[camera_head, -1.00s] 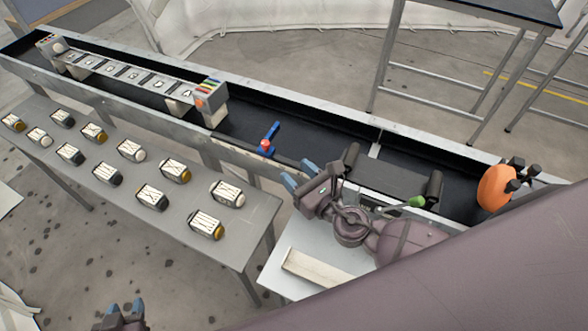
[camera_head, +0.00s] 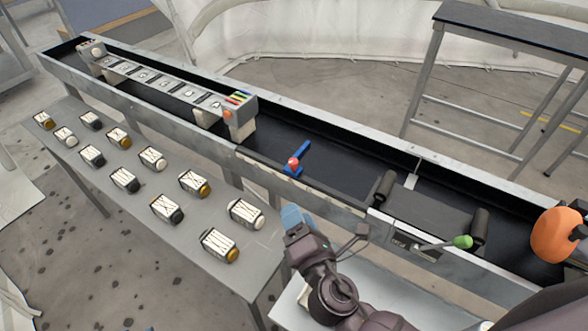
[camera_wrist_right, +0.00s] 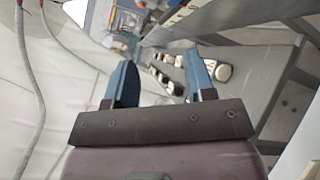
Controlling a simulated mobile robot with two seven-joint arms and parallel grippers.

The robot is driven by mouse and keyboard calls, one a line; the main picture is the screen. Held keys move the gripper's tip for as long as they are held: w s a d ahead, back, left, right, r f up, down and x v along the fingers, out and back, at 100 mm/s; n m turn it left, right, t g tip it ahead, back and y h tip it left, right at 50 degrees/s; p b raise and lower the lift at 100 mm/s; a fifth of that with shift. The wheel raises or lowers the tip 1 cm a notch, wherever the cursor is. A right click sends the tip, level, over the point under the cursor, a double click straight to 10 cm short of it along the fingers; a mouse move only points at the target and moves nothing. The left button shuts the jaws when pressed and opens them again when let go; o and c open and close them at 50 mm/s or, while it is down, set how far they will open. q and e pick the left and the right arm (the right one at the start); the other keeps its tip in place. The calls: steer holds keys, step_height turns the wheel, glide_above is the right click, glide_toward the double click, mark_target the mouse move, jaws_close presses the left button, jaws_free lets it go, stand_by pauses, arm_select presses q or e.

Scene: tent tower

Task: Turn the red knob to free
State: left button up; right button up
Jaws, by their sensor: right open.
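The red knob (camera_head: 293,162) is a small round red piece at the lower end of a blue lever (camera_head: 303,152). It sits at the near edge of the long black trough (camera_head: 340,165), right of the rack. My right gripper (camera_head: 297,220) is open and empty, below the knob in the head view and apart from it. Its two blue fingers stand wide apart in the right wrist view (camera_wrist_right: 161,82), with nothing between them. The knob cannot be made out in the wrist view. Only a sliver of what looks like my left gripper (camera_head: 148,328) shows at the bottom edge.
A grey rack (camera_head: 160,82) stands in the trough at left. Several labelled cylinders lie on the grey table (camera_head: 75,175) in front. A green-tipped lever (camera_head: 460,242), a roller unit (camera_head: 430,210) and an orange wheel (camera_head: 556,235) are at right. A dark-topped table (camera_head: 510,35) stands behind.

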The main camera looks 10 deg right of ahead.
mark_target(295, 165)
steer(key=w+r+m+h, duration=0.1)
steer(key=w+m, duration=0.2)
steer(key=m, duration=0.5)
steer(key=w+d+m+h, duration=0.1)
steer(key=w+m, duration=0.2)
steer(key=m, duration=0.6)
steer(key=w+d+r+m+h, duration=0.1)
steer(key=w+m, duration=0.3)
steer(key=m, duration=0.5)
steer(key=shift+w+r, duration=0.1)
steer(key=shift+r, duration=0.25)
steer(key=shift+w, duration=0.7)
arm_select(q)
steer(key=shift+s+a+f, duration=0.1)
steer(key=shift+s+f, duration=0.45)
steer(key=shift+w, duration=0.1)
